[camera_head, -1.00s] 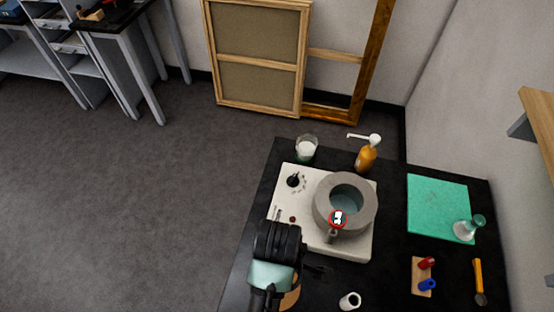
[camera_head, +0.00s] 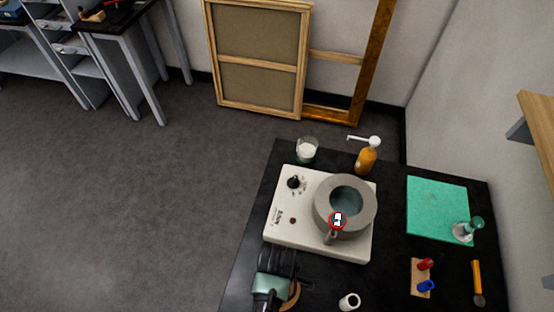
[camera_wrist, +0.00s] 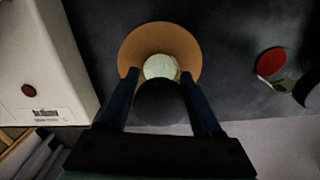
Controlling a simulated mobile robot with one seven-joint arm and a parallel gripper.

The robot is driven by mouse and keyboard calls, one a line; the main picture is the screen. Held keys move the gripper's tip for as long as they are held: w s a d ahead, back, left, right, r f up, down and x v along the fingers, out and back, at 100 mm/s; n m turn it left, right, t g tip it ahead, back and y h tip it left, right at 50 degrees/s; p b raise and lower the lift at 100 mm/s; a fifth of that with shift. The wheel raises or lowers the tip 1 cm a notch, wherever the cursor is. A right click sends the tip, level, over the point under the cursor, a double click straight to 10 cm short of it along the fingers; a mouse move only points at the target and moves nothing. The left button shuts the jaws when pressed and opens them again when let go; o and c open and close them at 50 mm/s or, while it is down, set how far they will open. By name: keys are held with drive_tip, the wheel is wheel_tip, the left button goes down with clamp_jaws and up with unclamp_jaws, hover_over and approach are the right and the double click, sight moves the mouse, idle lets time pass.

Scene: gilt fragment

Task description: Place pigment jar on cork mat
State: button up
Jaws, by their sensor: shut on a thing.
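The cork mat (camera_wrist: 132,48) is a round tan disc on the black bench in the wrist view. In the head view a sliver of the mat (camera_head: 293,297) shows beside my arm. My gripper (camera_wrist: 159,75) is shut on the pigment jar, whose dark round top (camera_wrist: 160,101) sits between the fingers. A pale greenish part just past the top looks like the jar's glass body. In the head view my wrist hides the jar.
A white hotplate (camera_head: 290,235) with a grey ring-shaped vessel (camera_head: 325,203) stands close by; it also shows in the wrist view (camera_wrist: 45,60). A white cylinder (camera_head: 349,301) is right of the mat. A red disc (camera_wrist: 270,62) lies right in the wrist view.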

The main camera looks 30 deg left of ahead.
drive_tip(key=shift+f, duration=0.1)
drive_tip(key=shift+f, duration=0.1)
drive_tip(key=o, duration=1.5)
wheel_tip(320, 180, up, 12)
drive_tip(key=shift+r, duration=0.2)
drive_tip(key=shift+w, duration=0.1)
